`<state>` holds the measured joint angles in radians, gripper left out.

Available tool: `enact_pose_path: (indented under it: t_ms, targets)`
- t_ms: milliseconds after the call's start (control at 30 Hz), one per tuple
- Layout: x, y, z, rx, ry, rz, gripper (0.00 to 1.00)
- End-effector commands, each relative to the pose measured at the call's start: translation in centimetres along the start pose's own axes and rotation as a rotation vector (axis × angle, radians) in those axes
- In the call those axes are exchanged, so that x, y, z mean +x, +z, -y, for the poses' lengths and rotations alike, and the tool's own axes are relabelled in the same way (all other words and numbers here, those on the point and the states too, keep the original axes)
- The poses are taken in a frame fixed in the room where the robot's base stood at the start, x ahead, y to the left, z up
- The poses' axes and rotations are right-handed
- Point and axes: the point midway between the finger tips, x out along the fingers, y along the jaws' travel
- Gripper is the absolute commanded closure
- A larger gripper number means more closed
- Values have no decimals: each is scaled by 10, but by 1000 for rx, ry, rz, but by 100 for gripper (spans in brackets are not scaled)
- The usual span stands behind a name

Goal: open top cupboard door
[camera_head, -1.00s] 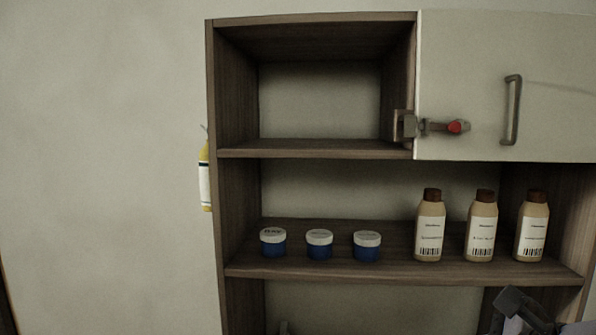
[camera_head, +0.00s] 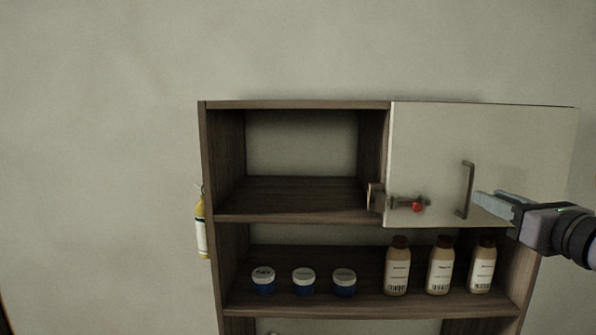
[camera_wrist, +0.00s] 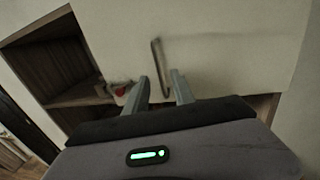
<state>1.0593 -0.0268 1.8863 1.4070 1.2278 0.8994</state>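The top cupboard door (camera_head: 435,145) is a pale panel at the upper right of the cabinet and looks shut. A latch with a red knob (camera_head: 418,207) sits at the door's lower left, by a bracket (camera_head: 375,197) on the cabinet divider. My gripper (camera_head: 480,203) is just right of the handle in the head view. In the wrist view my gripper (camera_wrist: 161,88) has its two fingers apart and empty, with the handle (camera_wrist: 158,62) ahead between them. Contact with the handle is not visible.
The cabinet (camera_head: 300,218) has an open, empty upper left compartment. Below, blue jars (camera_head: 304,282) and brown-capped bottles (camera_head: 440,266) stand on a shelf, the bottles under the door. A yellow bottle (camera_head: 200,230) hangs on the left side. The wall left is bare.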

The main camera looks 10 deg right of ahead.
Motion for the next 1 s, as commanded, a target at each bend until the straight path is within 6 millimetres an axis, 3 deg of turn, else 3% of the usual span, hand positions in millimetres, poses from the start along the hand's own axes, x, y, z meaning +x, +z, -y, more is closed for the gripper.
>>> enact_pose_path:
  t_ms: [100,300,567,733,1000]
  targets:
    - [28,2,-1,1,3,-1,70]
    - [51,0,0,-1,0,-1,70]
    - [53,0,0,-2,-1,-1,70]
    - [53,0,0,-2,0,-1,100]
    - [53,0,0,-2,0,-1,100]
